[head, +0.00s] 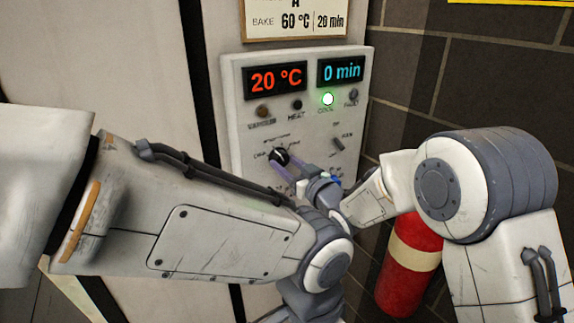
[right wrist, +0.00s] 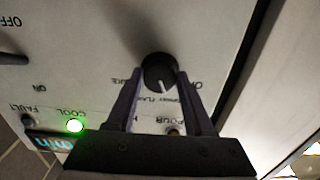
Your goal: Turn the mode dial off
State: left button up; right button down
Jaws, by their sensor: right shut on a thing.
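The mode dial (head: 279,156) is a small black round knob on the lower left of the white control panel (head: 234,110). In the right wrist view the dial (right wrist: 158,70) has a white pointer line, aimed near the "primer flash" label. That view is upside down, so the pointer is toward the panel's top. My right gripper (head: 285,163) has its purple fingers on either side of the knob and is shut on it; its fingers also show in the right wrist view (right wrist: 157,84). My left arm crosses the front; its gripper is not in view.
The panel displays read 20 °C (head: 275,79) and 0 min (head: 342,69). The green cool lamp (head: 327,99) is lit. A switch (head: 338,144) sits right of the dial. A red fire extinguisher (head: 408,275) stands at lower right, by a dark brick wall (head: 490,85).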

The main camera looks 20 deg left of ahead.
jog(key=shift+f+b, duration=0.15)
jog(key=shift+b, duration=0.35)
jog(key=n+b, duration=0.7)
jog(key=b, duration=0.3)
jog(key=shift+f, duration=0.1)
jog(key=shift+w+r+n+b, duration=0.1)
jog(key=shift+r+n+b, duration=0.15)
jog(key=shift+n+b, duration=1)
jog(key=shift+c, duration=1.4)
grip_release()
jog(key=shift+d, duration=0.1)
